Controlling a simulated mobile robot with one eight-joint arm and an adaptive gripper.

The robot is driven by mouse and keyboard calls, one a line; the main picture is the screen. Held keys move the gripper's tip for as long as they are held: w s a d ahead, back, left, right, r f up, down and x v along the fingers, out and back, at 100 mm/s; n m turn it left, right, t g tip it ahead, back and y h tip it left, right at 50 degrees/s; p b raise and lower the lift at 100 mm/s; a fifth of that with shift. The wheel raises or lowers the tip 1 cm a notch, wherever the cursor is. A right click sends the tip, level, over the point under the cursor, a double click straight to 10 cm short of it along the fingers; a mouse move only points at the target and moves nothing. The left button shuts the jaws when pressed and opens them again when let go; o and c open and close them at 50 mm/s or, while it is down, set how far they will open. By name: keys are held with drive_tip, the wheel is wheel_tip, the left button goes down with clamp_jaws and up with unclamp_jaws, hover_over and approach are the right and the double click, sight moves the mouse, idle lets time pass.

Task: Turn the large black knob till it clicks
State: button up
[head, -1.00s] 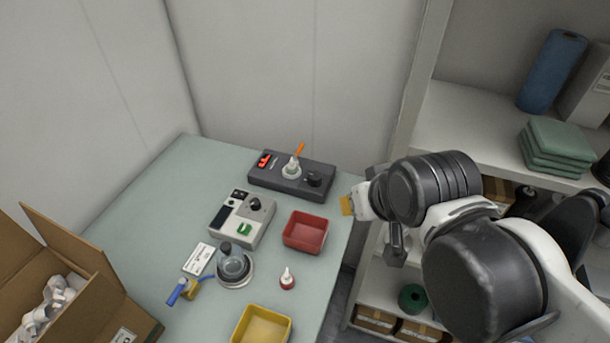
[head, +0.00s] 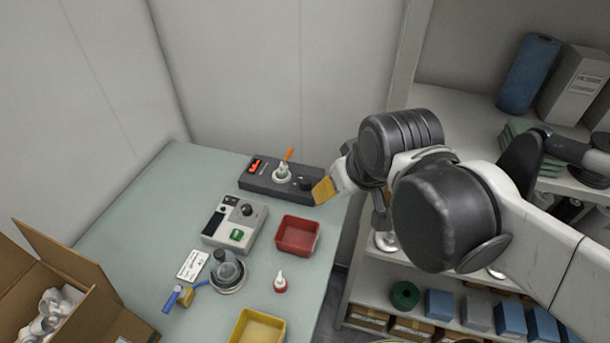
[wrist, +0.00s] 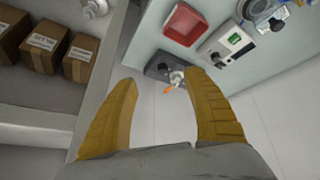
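A dark control box (head: 262,187) stands at the back of the table. My gripper (head: 323,190), with yellow fingers, is in the air just right of the dark box's knob. In the wrist view my gripper (wrist: 160,79) is open and empty, with the dark box (wrist: 156,60) beyond the fingertips.
A red tray (head: 298,237) lies in front of the dark box. Shelving (head: 470,120) is on the right, and an open cardboard box (head: 85,305) is at left.

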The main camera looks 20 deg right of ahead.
drive_tip(key=w+r+n+g+p, duration=0.1)
drive_tip(key=w+r+n+p, duration=0.15)
drive_tip(key=w, duration=0.35)
drive_tip(key=n+g+p, duration=0.5)
drive_tip(key=n+p, duration=0.4)
drive_tip(key=p, duration=0.2)
hover_over(304, 179)
wheel_tip(304, 179, down, 11)
drive_tip(key=shift+n, duration=0.25)
wheel_tip(304, 179, down, 11)
drive_tip(key=shift+f+b, duration=0.2)
drive_tip(key=shift+b, duration=0.35)
drive_tip(key=c, duration=1.2)
